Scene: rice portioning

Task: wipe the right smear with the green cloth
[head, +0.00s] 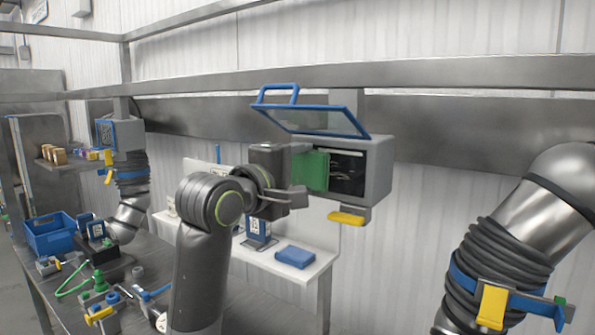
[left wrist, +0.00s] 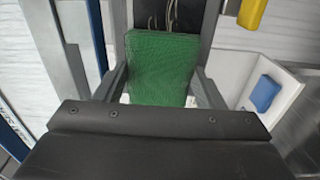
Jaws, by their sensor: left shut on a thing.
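My left gripper (head: 297,173) is shut on the green cloth (head: 311,170). It holds the cloth upright at the open front of a grey box (head: 377,172), over the left part of the opening. In the left wrist view the cloth (left wrist: 160,68) stands between the two fingers. Thin pale marks show on the dark interior (head: 347,170) right of the cloth; I cannot tell whether they are smears or wires. The cloth hides the interior's left part. I cannot tell whether the cloth touches anything inside. My right gripper is not in view.
The box's blue-framed lid (head: 318,121) is raised above the opening. A yellow latch (head: 346,218) juts out below it. A blue folded item (head: 295,256) lies on the white shelf. A thick black hose (head: 505,265) stands at right. A blue crate (head: 50,238) stands at left.

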